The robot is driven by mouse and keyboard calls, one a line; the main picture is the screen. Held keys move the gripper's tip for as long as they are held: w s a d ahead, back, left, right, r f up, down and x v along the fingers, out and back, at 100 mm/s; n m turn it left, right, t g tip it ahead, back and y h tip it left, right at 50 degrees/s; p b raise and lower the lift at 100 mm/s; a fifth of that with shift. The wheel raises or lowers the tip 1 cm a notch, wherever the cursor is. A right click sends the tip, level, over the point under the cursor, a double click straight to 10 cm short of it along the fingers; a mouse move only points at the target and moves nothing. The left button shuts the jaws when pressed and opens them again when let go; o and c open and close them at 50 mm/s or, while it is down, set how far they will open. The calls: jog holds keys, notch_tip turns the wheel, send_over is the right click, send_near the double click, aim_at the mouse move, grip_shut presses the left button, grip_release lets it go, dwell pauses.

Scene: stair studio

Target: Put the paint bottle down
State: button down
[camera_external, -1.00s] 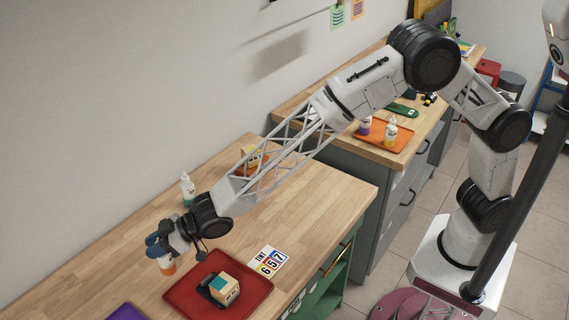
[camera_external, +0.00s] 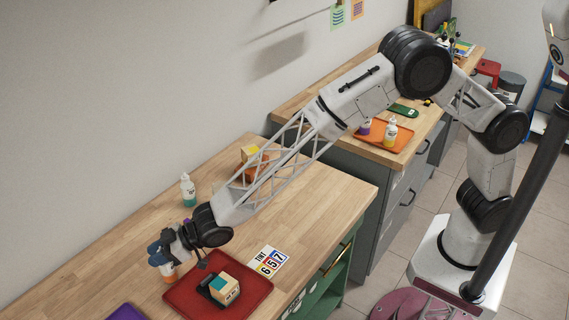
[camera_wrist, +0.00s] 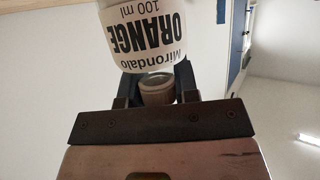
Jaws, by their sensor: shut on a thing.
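The paint bottle (camera_wrist: 146,32) fills the top of the wrist view. Its white label reads "ORANGE 100 ml", upside down in that picture. My gripper (camera_wrist: 157,84) is shut on it around the neck. In the external view my gripper (camera_external: 160,253) is at the lower left, with the orange lower part of the bottle (camera_external: 170,275) showing below it. The bottle is beside the left edge of the red tray; I cannot tell whether its bottom touches the table.
A teal paint bottle (camera_external: 188,190) stands farther back. A number card (camera_external: 269,262) lies right of the tray. A purple tray (camera_external: 124,312) is at the lower edge. Bare wood (camera_external: 110,262) lies left of my gripper.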

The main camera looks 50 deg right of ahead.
jog(key=shift+f, duration=0.1)
jog(key=c, duration=0.9)
grip_release()
jog(key=shift+o, duration=0.2)
jog(key=shift+v, duration=0.85)
jog(key=v, duration=1)
jog(key=shift+s, duration=0.15)
jog(key=shift+d, duration=0.15)
